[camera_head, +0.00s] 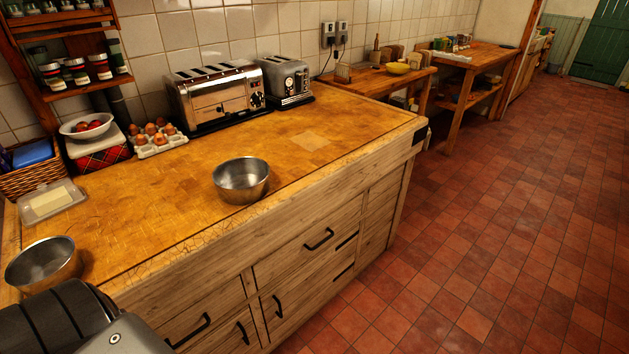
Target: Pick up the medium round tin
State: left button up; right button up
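I cannot tell for certain which thing is the medium round tin. A round, open metal vessel (241,182) like a bowl stands upright near the front edge of the wooden worktop, at its middle. A second round metal vessel (42,266) of similar shape stands at the worktop's near left end. A red tartan container with a pale top (99,153) stands at the back left, under a white bowl of red items (87,125). Part of what looks like my own arm shows at the lower left. No fingers of either gripper are in view.
A butter dish (51,201), an egg tray (157,141) and a wicker basket (32,178) stand at the left of the worktop (200,238). Two toasters (217,95) (286,82) stand at the back. The worktop's right part is clear. Open tiled floor (480,230) lies right.

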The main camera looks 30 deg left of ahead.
aim_at(238, 181)
jog(key=z, duration=0.1)
jog(key=i, duration=3.3)
jog(key=u, duration=3.6)
